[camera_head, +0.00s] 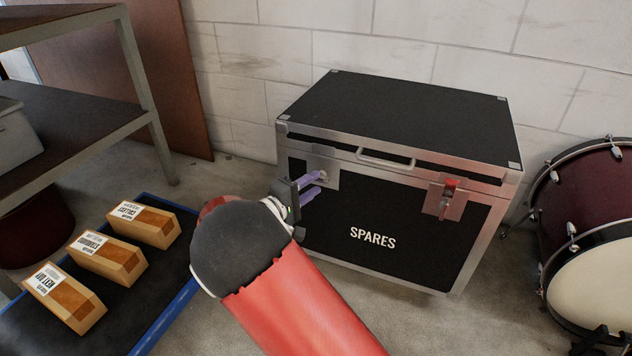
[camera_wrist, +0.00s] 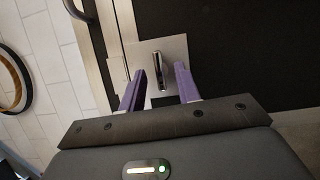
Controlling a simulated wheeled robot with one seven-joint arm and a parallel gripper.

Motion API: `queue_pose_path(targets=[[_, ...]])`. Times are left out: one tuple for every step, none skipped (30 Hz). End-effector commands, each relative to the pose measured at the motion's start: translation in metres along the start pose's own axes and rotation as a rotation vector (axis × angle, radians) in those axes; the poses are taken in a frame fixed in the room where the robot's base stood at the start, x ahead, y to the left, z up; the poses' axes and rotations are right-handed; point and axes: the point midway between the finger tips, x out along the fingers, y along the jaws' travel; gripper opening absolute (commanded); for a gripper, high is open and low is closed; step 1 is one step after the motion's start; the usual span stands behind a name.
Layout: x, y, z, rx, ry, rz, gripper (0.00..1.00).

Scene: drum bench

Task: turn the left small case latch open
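The black case (camera_head: 400,115) marked SPARES stands closed on the floor against the wall, with silver edges. Its left latch is largely hidden behind my gripper in the head view; its metal plate (camera_head: 326,178) shows beside the fingers. In the wrist view the left latch (camera_wrist: 159,70) is a slim metal tab on a square plate. My gripper (camera_head: 318,184) is at this latch, its purple fingers apart. In the wrist view the fingers (camera_wrist: 160,80) stand on either side of the tab, with gaps to both. The right latch (camera_head: 446,196) has a red part and sits on its own plate.
A carry handle (camera_head: 385,160) is on the case front between the latches. A drum (camera_head: 590,240) stands at the right. A blue-edged tray (camera_head: 165,320) with three orange-brown boxes (camera_head: 145,222) lies at the left, near a metal shelf (camera_head: 90,135).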

Motion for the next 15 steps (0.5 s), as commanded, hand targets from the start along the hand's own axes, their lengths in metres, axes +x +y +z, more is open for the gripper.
queue_pose_path(targets=[[-0.011,0.001,-0.001,-0.001,0.005,0.0,0.33],[-0.016,0.001,-0.001,0.0,0.005,0.0,0.33],[-0.023,0.001,-0.001,0.0,0.004,-0.001,0.33],[-0.028,0.001,-0.001,0.0,0.004,-0.001,0.33],[-0.033,0.001,-0.001,0.0,0.004,0.0,0.33],[-0.039,0.001,-0.001,0.0,0.004,0.0,0.33],[-0.042,0.001,-0.001,0.0,0.004,0.0,0.33],[-0.046,0.001,-0.001,0.0,0.003,0.0,0.33],[-0.05,0.0,-0.001,0.0,0.002,0.0,0.33],[-0.052,0.0,-0.001,0.0,0.002,0.0,0.33],[-0.054,0.0,-0.001,0.0,0.002,-0.001,0.33],[-0.055,0.0,-0.001,-0.001,0.002,-0.001,0.33],[-0.056,0.0,0.0,-0.001,0.002,-0.001,0.33],[-0.056,0.0,0.0,-0.001,0.002,-0.001,0.33],[-0.057,0.0,0.0,-0.001,0.002,0.0,0.33]])
